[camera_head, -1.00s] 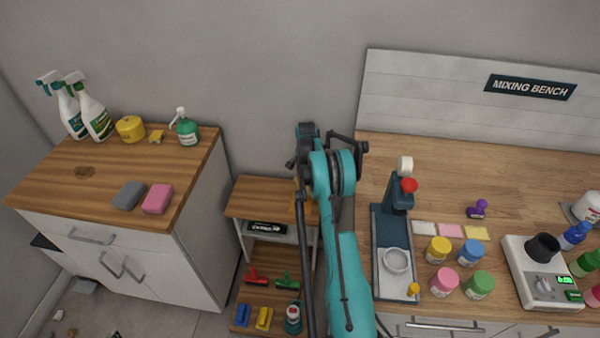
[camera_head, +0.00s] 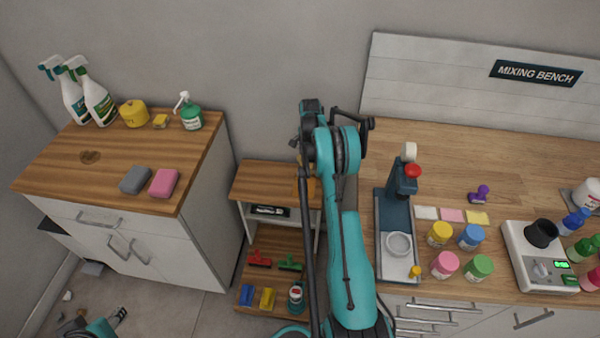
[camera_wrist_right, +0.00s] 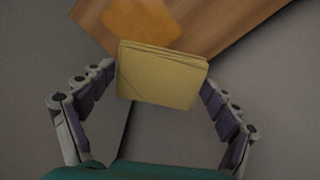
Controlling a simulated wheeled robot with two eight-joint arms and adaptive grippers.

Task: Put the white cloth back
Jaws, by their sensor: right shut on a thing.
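In the right wrist view a folded cloth (camera_wrist_right: 160,75), looking pale yellow-tan rather than pure white, is held between the fingers of my right gripper (camera_wrist_right: 158,80). The fingers press on its left and right sides. The cloth is in front of a wooden surface with a flat orange thing (camera_wrist_right: 142,22) on it. In the head view my right arm hides the gripper and cloth. An orange patch (camera_head: 309,188) shows beside the arm at the small wooden shelf (camera_head: 262,180).
The left cabinet (camera_head: 60,180) holds spray bottles (camera_head: 98,95), a grey sponge (camera_head: 135,180) and a pink sponge (camera_head: 164,183). The mixing bench (camera_head: 540,160) at right holds jars, a scale (camera_head: 540,262) and flat coloured squares (camera_head: 452,215). Brushes lie on the lower shelf.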

